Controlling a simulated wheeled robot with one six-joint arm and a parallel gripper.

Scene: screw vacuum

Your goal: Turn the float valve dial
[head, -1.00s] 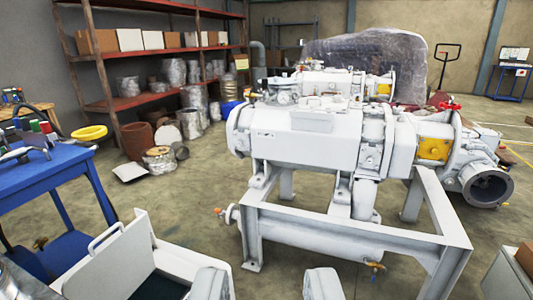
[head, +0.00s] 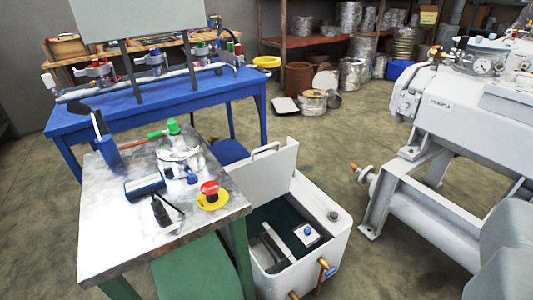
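An open white tank (head: 341,222) stands on the floor at the lower middle of the head view, with its lid raised at the back. Inside it is a small white block with a blue knob (head: 308,230) on top, beside a pale bar; this may be the float valve dial, but I cannot tell for sure. A brass valve with a blue handle (head: 326,268) sits on the tank's front wall. My gripper's fingers do not show. A pale grey rounded part at the lower right edge seems to be mine.
A metal-topped table (head: 110,215) at left holds a glass vessel (head: 180,155) and a red emergency button (head: 210,190). A blue bench (head: 190,100) stands behind it. A large white pump (head: 460,110) on a frame is at right. Floor between tank and pump is clear.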

